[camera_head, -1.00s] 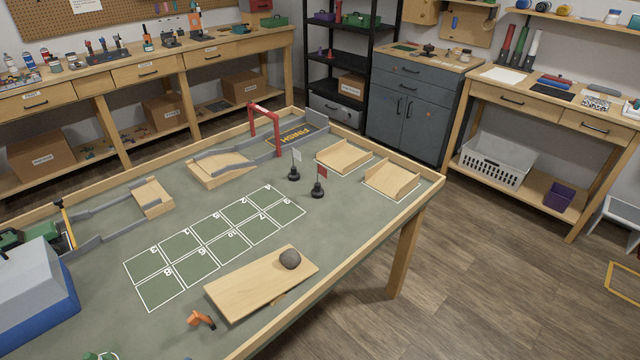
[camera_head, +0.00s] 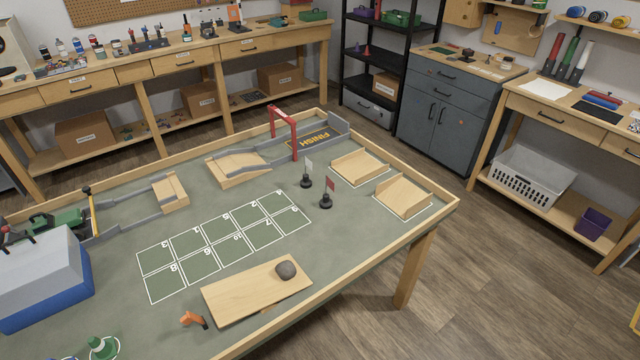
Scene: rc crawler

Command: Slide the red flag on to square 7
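The red flag (camera_head: 330,185) stands upright on a round black base on the green table top, right of the numbered grid. A white flag (camera_head: 308,167) on a similar black base stands just left of and behind it. The grid (camera_head: 222,243) is two rows of white-outlined squares with small numbers. Neither of my grippers is in view.
A wooden board (camera_head: 250,292) with a grey ball (camera_head: 286,270) lies in front of the grid. An orange object (camera_head: 194,319) is beside it. A blue-white box (camera_head: 42,280) is at left.

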